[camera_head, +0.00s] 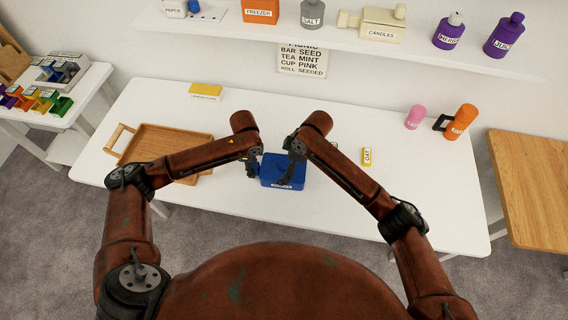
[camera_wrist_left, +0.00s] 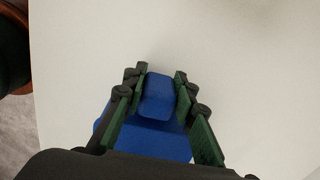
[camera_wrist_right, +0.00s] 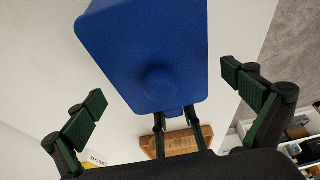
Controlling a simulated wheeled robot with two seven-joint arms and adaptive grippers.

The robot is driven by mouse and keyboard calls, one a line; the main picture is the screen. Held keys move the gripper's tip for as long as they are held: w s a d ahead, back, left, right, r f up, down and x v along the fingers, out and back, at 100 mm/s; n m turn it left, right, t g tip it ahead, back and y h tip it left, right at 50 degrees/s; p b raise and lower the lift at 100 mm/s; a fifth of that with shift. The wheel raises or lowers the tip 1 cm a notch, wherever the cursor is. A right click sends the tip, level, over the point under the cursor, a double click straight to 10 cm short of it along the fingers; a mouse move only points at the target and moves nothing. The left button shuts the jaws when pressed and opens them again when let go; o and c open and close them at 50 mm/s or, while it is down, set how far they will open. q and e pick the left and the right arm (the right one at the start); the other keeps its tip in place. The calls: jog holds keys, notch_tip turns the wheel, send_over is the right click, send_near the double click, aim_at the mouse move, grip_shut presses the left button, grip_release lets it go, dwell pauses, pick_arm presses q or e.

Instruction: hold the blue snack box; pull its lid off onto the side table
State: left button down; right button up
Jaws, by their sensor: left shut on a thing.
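The blue snack box (camera_head: 284,181) stands on the white table in front of me, with a label on its near side. My left gripper (camera_head: 252,165) is shut on a blue tab (camera_wrist_left: 157,95) at the box's left side; the box body (camera_wrist_left: 150,142) shows below it in the left wrist view. My right gripper (camera_wrist_right: 168,100) is open above the box. Its fingers are spread apart, with the lid's round knob (camera_wrist_right: 160,84) between them in view but not touched. The lid (camera_wrist_right: 145,45) appears to be on the box. A wooden side table (camera_head: 530,185) stands at the right.
A wooden tray (camera_head: 150,140) lies left of the box. A shelf (camera_head: 330,38) with bottles runs above. The side table's top is clear.

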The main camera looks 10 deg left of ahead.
aim_at(281, 163)
jog(key=c, duration=1.2)
jog(key=shift+r, duration=0.1)
jog(key=shift+r, duration=0.8)
jog(key=c, duration=0.9)
jog(key=shift+o, duration=0.2)
jog(key=shift+w+r, duration=0.15)
jog(key=shift+r, duration=0.5)
jog(key=shift+r, duration=2)
